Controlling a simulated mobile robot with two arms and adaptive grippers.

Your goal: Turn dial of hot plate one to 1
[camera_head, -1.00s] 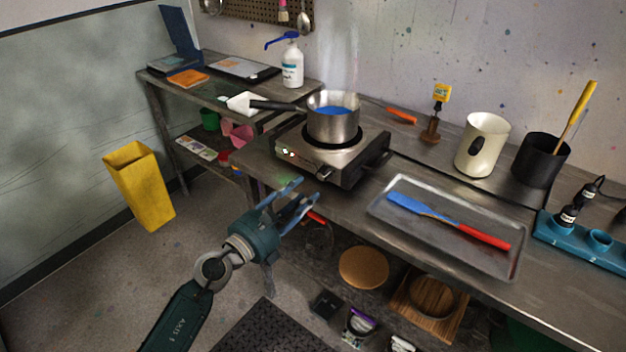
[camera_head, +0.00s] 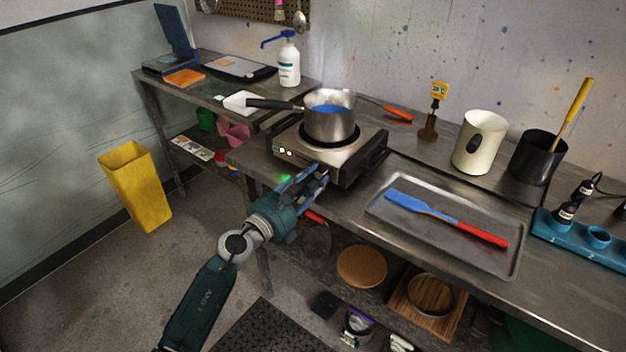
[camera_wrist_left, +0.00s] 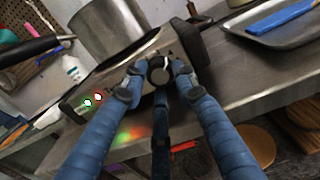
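The hot plate (camera_head: 345,158) is a silver box with a dark round burner, standing on the metal bench. Its front has small lit lights and a dial. The dial (camera_wrist_left: 159,73) shows in the left wrist view as a round knob with a light mark; its number markings are too small to read. My left gripper (camera_head: 316,171) is at the front of the hot plate, its blue fingers (camera_wrist_left: 157,83) spread on either side of the dial with small gaps visible. In the head view the fingers mostly hide the dial. My right gripper is in no view.
A steel pot (camera_head: 330,122) with blue contents stands on the burner, its black handle pointing left. A grey tray (camera_head: 440,248) with a blue and red spatula (camera_head: 445,218) lies to the right. A lower shelf holds wooden lids below.

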